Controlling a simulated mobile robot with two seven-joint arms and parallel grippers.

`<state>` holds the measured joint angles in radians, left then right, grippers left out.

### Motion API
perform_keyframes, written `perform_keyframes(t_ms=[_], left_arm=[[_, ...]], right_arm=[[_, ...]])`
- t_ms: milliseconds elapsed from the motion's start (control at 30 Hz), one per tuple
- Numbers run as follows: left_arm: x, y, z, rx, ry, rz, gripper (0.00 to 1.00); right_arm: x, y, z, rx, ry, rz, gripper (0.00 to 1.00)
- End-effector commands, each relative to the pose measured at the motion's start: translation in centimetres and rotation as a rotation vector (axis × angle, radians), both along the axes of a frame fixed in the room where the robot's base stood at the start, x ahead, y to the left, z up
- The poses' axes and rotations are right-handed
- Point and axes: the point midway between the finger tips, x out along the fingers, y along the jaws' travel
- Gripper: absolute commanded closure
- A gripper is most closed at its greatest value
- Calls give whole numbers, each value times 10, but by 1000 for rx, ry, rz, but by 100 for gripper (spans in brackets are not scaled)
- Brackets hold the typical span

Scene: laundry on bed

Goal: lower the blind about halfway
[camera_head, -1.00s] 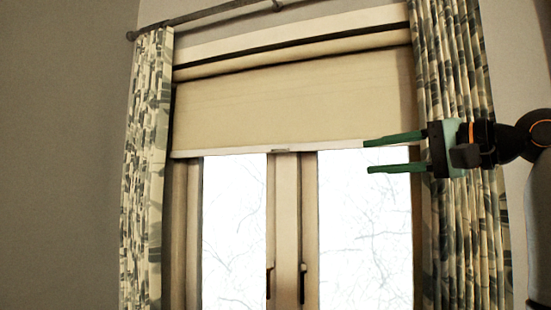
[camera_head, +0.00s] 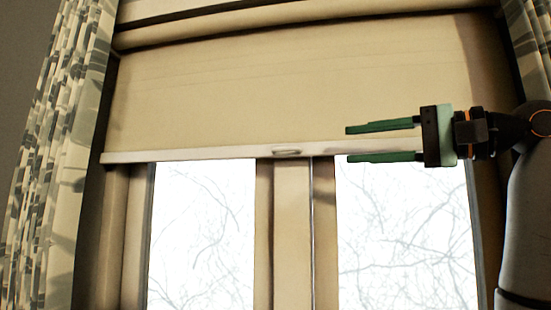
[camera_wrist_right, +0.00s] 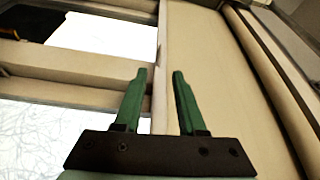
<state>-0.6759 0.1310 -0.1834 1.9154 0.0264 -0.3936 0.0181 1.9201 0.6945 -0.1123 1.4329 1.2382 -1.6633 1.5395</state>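The beige blind (camera_head: 290,90) hangs over the upper part of the window, with a pale bottom bar (camera_head: 200,154) along its lower edge. A small handle (camera_head: 286,152) sits on the bar near the middle. My right gripper (camera_head: 347,144) is open and empty, to the right of the handle, with its fingers pointing left, one above and one below the bar's height in the picture. In the right wrist view the open fingers (camera_wrist_right: 159,72) point toward the blind's lower edge; the blind's fabric (camera_wrist_right: 200,60) fills the right side. I cannot tell whether they touch it. My left gripper is out of view.
Bare window panes (camera_head: 203,235) show below the blind, divided by a central frame post (camera_head: 292,235). Patterned curtains hang at the left (camera_head: 50,160) and right (camera_head: 530,45). The space in front of the panes looks clear.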

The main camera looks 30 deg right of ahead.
Motion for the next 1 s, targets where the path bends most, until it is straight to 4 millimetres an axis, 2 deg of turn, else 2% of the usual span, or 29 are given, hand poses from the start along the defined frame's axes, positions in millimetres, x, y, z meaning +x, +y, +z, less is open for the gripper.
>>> perform_keyframes(t_ms=[133,267,500,700,1000], left_arm=[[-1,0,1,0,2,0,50],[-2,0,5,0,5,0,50],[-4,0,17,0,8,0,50],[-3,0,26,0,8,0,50],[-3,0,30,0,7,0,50]], right_arm=[[3,2,1,1,-1,0,60],[18,11,3,0,2,2,60],[61,36,6,0,4,2,60],[90,54,8,1,2,1,60],[107,63,7,1,-1,-1,60]])
